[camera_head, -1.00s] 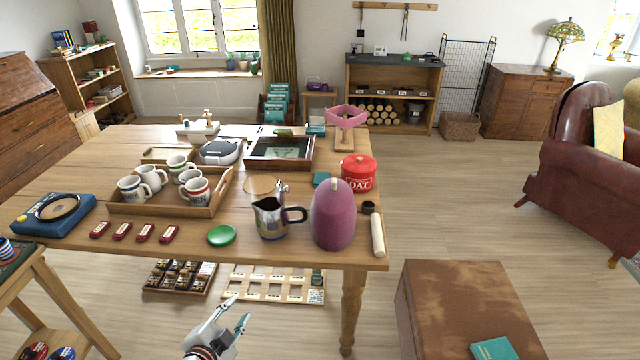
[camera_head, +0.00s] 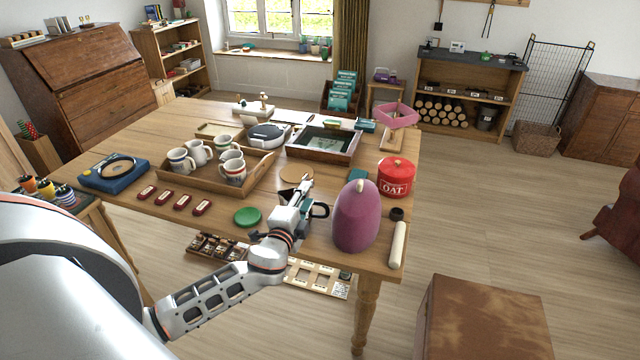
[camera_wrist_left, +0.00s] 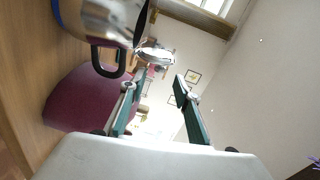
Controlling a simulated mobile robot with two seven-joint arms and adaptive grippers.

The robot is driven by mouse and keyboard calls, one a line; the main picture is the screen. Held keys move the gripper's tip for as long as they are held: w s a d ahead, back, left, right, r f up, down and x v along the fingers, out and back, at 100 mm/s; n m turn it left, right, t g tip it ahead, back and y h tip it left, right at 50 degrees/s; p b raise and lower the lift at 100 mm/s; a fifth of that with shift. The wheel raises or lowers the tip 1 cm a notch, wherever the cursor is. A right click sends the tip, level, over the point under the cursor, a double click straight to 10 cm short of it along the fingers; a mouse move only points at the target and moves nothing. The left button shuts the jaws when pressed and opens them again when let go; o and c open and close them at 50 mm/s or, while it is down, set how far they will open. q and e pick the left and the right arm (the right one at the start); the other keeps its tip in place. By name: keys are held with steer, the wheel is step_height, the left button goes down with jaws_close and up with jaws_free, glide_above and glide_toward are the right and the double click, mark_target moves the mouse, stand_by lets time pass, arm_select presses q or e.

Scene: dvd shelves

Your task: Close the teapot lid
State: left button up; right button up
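The steel teapot (camera_wrist_left: 105,15) shows at the top left of the left wrist view, with its black handle (camera_wrist_left: 106,66) beside it. A silvery round piece, apparently the raised lid (camera_wrist_left: 156,55), stands out from its rim. My left gripper (camera_wrist_left: 159,86) is open, its two dark green fingers apart with nothing between them; the lid shows just beyond the fingertips. In the head view the left gripper (camera_head: 302,188) covers most of the teapot, and only its black handle (camera_head: 321,211) shows clearly. Contact with the lid cannot be told. My right gripper is out of view.
A purple tea cosy (camera_head: 355,218) stands close right of the teapot, with a red oat tin (camera_head: 397,182) behind it. A green dish (camera_head: 247,217) lies to the left. A mug tray (camera_head: 212,184) sits farther left on the wooden table (camera_head: 120,195).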

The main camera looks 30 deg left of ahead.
mark_target(312, 187)
arm_select(q)
steer(key=x, duration=0.6)
steer(key=shift+w+a, duration=0.15)
steer(key=shift+w, duration=0.15)
steer(key=shift+c, duration=0.4)
jaws_close()
